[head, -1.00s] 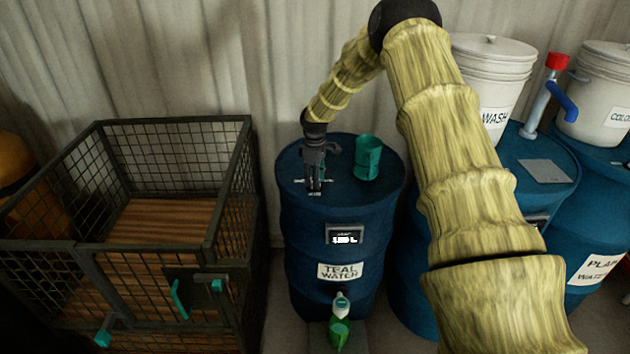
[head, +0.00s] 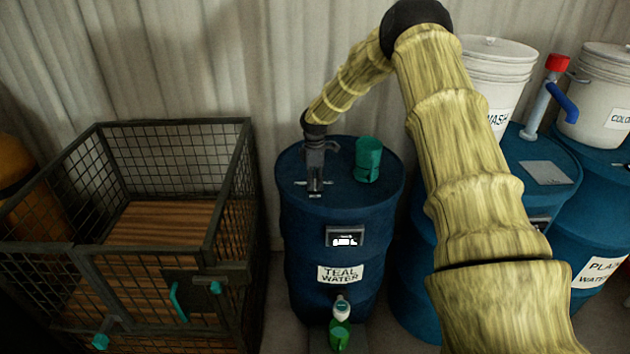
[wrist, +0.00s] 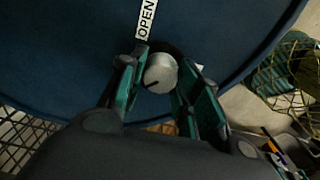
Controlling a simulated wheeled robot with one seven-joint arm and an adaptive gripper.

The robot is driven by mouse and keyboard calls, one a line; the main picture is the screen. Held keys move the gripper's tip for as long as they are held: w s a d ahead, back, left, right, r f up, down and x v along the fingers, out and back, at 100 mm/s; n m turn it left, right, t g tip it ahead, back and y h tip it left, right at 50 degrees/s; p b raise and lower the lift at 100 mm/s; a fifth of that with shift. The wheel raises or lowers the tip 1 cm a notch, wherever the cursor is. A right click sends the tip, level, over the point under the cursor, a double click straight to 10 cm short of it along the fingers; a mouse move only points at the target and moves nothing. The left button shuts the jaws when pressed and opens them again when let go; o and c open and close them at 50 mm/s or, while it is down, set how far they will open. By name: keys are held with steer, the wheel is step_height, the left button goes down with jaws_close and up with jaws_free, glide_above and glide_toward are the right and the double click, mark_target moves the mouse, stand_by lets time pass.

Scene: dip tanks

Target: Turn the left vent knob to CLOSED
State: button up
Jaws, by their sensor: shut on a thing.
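The left vent knob (wrist: 160,73) is a round grey knob with a dark pointer line on top of the blue TEAL WATER drum (head: 340,270). My gripper (wrist: 160,85) is shut on it, one teal-padded finger on each side, in the wrist view. The pointer line points to the lower left there, away from the OPEN label (wrist: 146,18) above the knob. Another white label is mostly hidden behind the right finger. In the head view my gripper (head: 316,190) points down at the drum's top and hides the knob.
A teal cup (head: 368,160) stands on the drum top, right of my gripper. A wire mesh cage (head: 230,180) stands left of the drum. A green bottle (head: 340,335) is below the drum's tap. More blue drums with white buckets (head: 495,75) stand at the right.

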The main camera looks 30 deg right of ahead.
mark_target(315, 181)
steer(key=shift+s+f, duration=0.1)
steer(key=o, duration=1)
steer(key=shift+o, duration=0.2)
step_height(315, 181, up, 12)
steer(key=shift+d, duration=0.15)
